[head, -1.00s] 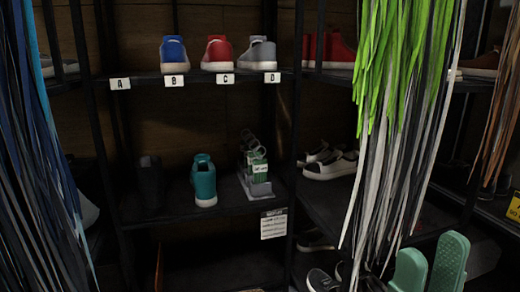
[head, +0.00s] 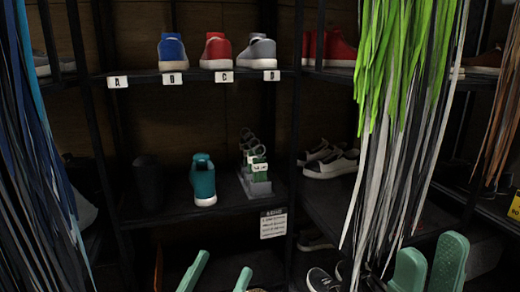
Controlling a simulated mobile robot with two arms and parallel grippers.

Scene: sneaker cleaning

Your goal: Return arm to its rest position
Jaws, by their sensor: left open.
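My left gripper (head: 218,278) shows at the bottom edge as two separate green fingers. It is open, with nothing between them, below the lower shelf. My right gripper (head: 429,266) shows at the bottom right, its two broad green fingers apart and empty. The arms behind both grippers are out of the frame. A teal sneaker (head: 203,181) stands on the lower shelf, above and apart from my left gripper.
Blue (head: 172,48), red (head: 215,49) and grey (head: 263,52) sneakers stand on the upper shelf (head: 142,74). A dark cup (head: 148,183) and a bottle rack (head: 259,187) flank the teal sneaker. Hanging laces (head: 400,130) hang above my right gripper.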

